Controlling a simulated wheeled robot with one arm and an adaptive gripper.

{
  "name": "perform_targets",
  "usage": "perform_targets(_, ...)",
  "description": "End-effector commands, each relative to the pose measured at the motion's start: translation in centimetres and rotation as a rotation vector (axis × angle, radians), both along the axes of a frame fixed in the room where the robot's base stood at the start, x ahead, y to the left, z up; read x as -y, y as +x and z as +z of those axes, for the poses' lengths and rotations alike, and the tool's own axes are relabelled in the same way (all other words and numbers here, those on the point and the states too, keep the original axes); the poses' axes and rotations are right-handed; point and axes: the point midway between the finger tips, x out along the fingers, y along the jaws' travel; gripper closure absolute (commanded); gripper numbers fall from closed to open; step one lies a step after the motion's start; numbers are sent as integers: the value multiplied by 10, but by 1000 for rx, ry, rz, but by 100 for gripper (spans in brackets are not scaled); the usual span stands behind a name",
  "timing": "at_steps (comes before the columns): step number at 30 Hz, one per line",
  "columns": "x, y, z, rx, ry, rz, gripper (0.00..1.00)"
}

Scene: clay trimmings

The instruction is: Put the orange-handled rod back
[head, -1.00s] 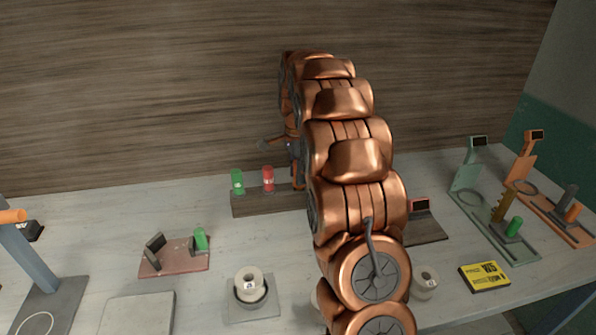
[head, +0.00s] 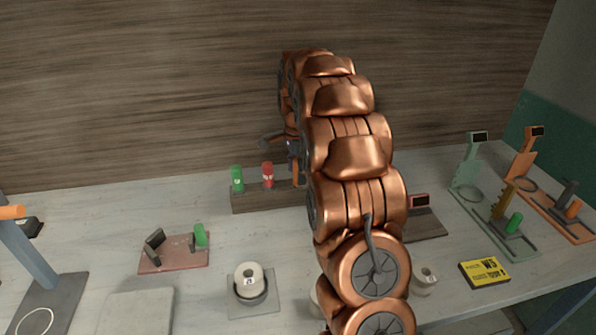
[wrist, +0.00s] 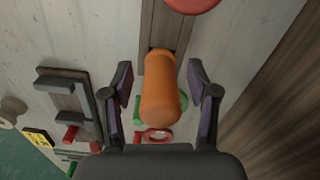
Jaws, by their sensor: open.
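The orange-handled rod (wrist: 160,92) shows in the wrist view as an orange cylinder at the end of the wooden rack (wrist: 158,27). It looks upright; its lower part is hidden, so I cannot tell how deep it sits. My gripper (wrist: 160,78) is open, one dark finger on each side of the orange handle, with gaps visible. In the head view the rack (head: 245,203) stands at the back, with a green handle (head: 237,179) and a red handle (head: 267,175) on it. My arm hides the rack's right end there.
The red handle (wrist: 193,3) is close ahead of the gripper in the wrist view. In the head view, a reddish stand (head: 165,258) with a green handle is front left, a white roll (head: 248,277) is front middle, and a yellow box (head: 484,272) and display stands are right.

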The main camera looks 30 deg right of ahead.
Motion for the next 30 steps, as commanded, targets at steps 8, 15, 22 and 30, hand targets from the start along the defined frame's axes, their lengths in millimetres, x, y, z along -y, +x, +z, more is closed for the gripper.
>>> perform_targets(8,0,0,10,1,0,0,41)
perform_targets(15,0,1,35,4,-2,0,41)
perform_targets(22,1,1,64,4,-2,0,41)
perform_targets(30,0,1,92,1,0,0,41)
